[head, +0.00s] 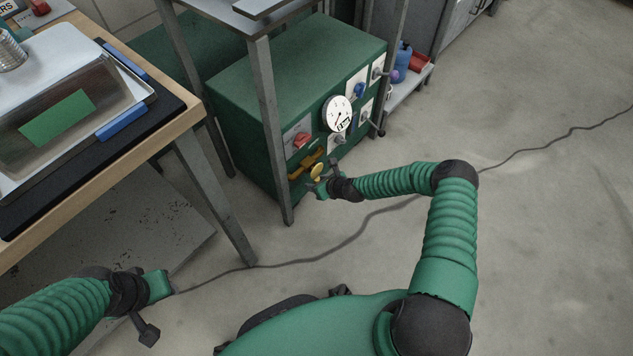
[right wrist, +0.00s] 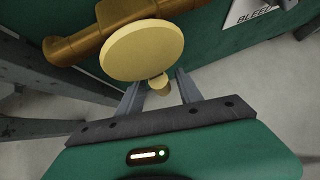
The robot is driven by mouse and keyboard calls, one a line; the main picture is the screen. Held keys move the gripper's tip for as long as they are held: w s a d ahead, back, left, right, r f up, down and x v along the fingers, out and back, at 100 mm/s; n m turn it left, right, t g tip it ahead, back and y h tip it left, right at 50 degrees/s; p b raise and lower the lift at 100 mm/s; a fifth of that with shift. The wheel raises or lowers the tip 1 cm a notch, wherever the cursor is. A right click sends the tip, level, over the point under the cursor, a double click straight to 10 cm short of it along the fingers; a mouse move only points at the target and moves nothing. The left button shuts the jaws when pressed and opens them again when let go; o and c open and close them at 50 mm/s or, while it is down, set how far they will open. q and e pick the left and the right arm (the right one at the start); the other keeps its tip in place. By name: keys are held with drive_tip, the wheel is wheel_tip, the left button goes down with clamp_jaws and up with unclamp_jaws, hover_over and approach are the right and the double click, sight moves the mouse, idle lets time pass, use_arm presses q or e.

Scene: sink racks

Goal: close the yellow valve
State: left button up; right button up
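The yellow valve (head: 317,170) is a round yellow disc on a brass-coloured pipe, low on the front of the green cabinet. In the right wrist view its disc (right wrist: 142,50) fills the upper middle, and a small yellow knob (right wrist: 159,86) sticks out at its lower edge. My right gripper (head: 314,188) is at the valve. In the wrist view its two fingers (right wrist: 158,88) are apart, one on each side of the small knob, with gaps showing. My left gripper (head: 160,285) is low at the left, away from the valve; its fingers are not clear.
The green cabinet (head: 300,65) also carries a white gauge (head: 337,113), a red handle (head: 301,140) and a blue knob (head: 359,90). A metal table leg (head: 268,130) stands just left of the valve. A cable (head: 340,240) crosses the floor. Open floor lies to the right.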

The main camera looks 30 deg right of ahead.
drive_tip(key=shift+r, duration=0.1)
drive_tip(key=shift+s+r, duration=0.1)
drive_tip(key=shift+r, duration=0.15)
drive_tip(key=p+v, duration=0.8)
drive_tip(key=v, duration=0.8)
drive_tip(key=shift+d+p, duration=0.15)
drive_tip(key=shift+p, duration=0.2)
drive_tip(key=shift+s, duration=0.1)
